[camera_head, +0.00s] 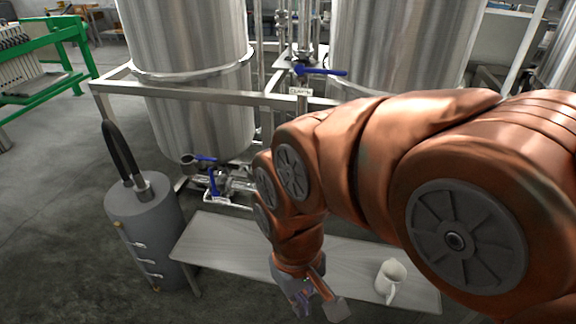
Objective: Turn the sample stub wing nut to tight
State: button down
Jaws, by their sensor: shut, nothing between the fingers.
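My copper-coloured arm reaches in from the right and bends down. My gripper (312,302) is at the bottom middle, over the front part of the grey bench, shut and empty. It is partly cut off by the frame edge. Steel pipework with blue-handled valves (214,181) sits at the foot of the left steel tank (195,70), behind and left of my gripper and apart from it. An open pipe end (190,160) shows there. I cannot make out the wing nut on the sample stub; it is too small or hidden by my arm.
A grey cylinder (147,225) with a black looped hose stands left of the bench. A steel frame rail (195,91) crosses the tanks. Another blue valve handle (322,71) sits higher up between them.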

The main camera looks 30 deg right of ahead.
aim_at(240, 172)
jog(key=u, duration=0.1)
jog(key=k, duration=0.45)
jog(key=u, duration=1.2)
jog(key=i, duration=1.1)
jog(key=z, duration=0.5)
